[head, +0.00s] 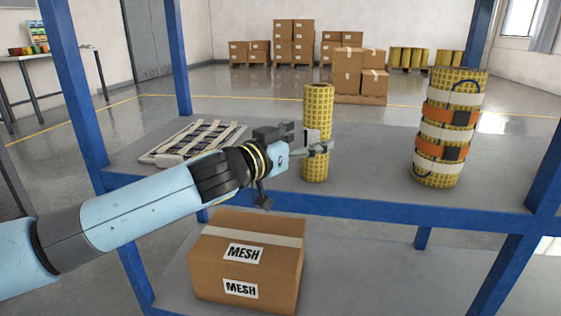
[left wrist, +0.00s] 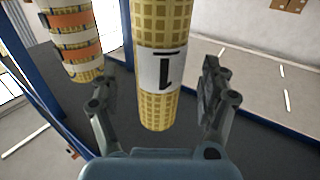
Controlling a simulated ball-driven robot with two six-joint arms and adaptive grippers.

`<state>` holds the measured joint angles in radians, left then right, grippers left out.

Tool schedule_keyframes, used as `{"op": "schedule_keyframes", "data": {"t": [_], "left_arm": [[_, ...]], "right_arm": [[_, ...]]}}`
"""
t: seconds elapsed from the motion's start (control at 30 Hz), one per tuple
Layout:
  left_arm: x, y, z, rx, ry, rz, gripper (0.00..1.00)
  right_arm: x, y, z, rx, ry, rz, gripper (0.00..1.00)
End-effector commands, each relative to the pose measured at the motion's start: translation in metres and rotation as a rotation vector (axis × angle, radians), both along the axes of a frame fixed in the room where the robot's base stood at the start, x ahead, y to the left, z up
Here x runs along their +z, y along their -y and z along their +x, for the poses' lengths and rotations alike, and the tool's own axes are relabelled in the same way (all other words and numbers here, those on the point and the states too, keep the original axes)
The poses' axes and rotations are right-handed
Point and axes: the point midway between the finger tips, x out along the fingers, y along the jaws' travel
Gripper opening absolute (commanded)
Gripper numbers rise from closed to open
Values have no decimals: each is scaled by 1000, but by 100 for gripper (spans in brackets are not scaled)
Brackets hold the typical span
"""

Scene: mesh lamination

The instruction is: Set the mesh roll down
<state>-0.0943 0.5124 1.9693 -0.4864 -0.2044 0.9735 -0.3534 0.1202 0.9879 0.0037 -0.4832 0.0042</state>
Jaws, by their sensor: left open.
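The yellow mesh roll (head: 317,100) stands upright on the grey upper shelf (head: 375,165) of the blue rack. Its bottom end appears to rest on the shelf. My left gripper (head: 318,147) is at the roll's middle, coming in from the left. In the left wrist view the roll (left wrist: 160,110), with a white label and black mark, stands between the two open fingers (left wrist: 160,88). A gap shows on both sides of it there. My right gripper is not in view.
A larger mesh bundle (head: 447,130) with orange and white bands stands to the right on the shelf. A slatted white frame (head: 195,142) lies at the left. A MESH carton (head: 247,265) sits below. Blue posts (head: 70,80) bound the rack. Shelf between roll and bundle is clear.

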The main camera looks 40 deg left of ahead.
Motion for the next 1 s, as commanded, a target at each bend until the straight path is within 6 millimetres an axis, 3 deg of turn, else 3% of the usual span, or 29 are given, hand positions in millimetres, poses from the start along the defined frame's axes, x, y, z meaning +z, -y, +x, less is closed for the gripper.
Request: {"op": "schedule_keyframes", "data": {"t": [0.13,0.33,0.6,1.0], "left_arm": [[-2,1,-20,-6,2,4,79],[1,1,-51,-6,2,4,79],[4,-1,-76,-2,5,-1,79],[4,-1,-79,-2,6,-4,79]], "right_arm": [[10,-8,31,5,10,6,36],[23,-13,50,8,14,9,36],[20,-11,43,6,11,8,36],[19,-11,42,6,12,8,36]]}}
